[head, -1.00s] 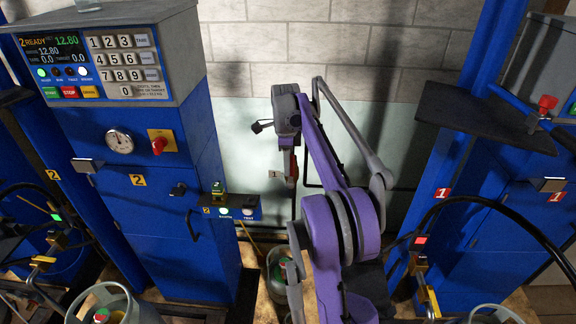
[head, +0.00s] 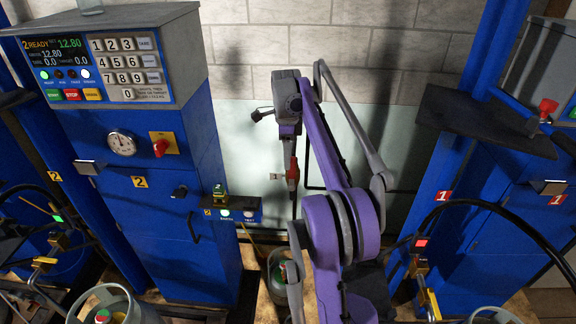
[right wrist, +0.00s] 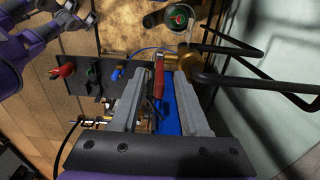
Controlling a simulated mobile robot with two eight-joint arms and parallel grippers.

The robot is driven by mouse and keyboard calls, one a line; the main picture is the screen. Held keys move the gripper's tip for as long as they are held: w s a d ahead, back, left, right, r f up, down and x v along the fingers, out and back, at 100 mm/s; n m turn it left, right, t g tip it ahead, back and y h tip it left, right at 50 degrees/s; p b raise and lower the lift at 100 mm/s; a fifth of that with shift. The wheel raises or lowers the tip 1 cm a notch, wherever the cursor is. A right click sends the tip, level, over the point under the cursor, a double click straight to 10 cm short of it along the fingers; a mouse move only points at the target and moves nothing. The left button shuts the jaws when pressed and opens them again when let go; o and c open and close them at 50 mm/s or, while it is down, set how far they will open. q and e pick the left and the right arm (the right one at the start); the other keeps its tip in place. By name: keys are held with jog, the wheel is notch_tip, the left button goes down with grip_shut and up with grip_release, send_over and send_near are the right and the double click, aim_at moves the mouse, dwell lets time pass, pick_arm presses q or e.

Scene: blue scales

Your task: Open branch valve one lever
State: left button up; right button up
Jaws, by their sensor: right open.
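A red lever (head: 292,174) stands upright by the pale wall panel, close to a small tag marked 1 (head: 275,177). My right gripper (head: 287,150) points down just above it in the head view. In the right wrist view the red lever (right wrist: 158,77) lies between the two grey fingers of the open gripper (right wrist: 158,82). Whether the fingers touch it cannot be told. A brass valve body (right wrist: 192,60) with dark pipes shows beside the lever. My left gripper is in neither view.
A blue scale cabinet marked 2 (head: 150,215) stands left, another marked 1 (head: 505,215) right. A grey cylinder (head: 277,275) stands on the floor below the lever. A black hose (head: 500,207) arches at the right. Dark pipes (right wrist: 270,50) run close to the gripper.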

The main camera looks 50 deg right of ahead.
notch_tip(320, 180, up, 6)
jog(key=shift+r+p, duration=0.15)
jog(key=shift+p, duration=0.3)
jog(key=shift+w, duration=0.1)
jog(key=s+a+f+n+t, duration=0.1)
jog(key=a+f+n, duration=0.1)
jog(key=a+n, duration=0.65)
jog(key=s+a+f+n+t, duration=0.2)
jog(key=a+n, duration=0.3)
jog(key=a, duration=0.7)
jog(key=s+a+f+n+t, duration=0.3)
jog(key=s+a+f+n, duration=1.1)
jog(key=a, duration=0.1)
jog(key=shift+s+a+f+n, duration=0.15)
jog(key=shift+s+f+n, duration=0.15)
jog(key=shift+f+n, duration=0.05)
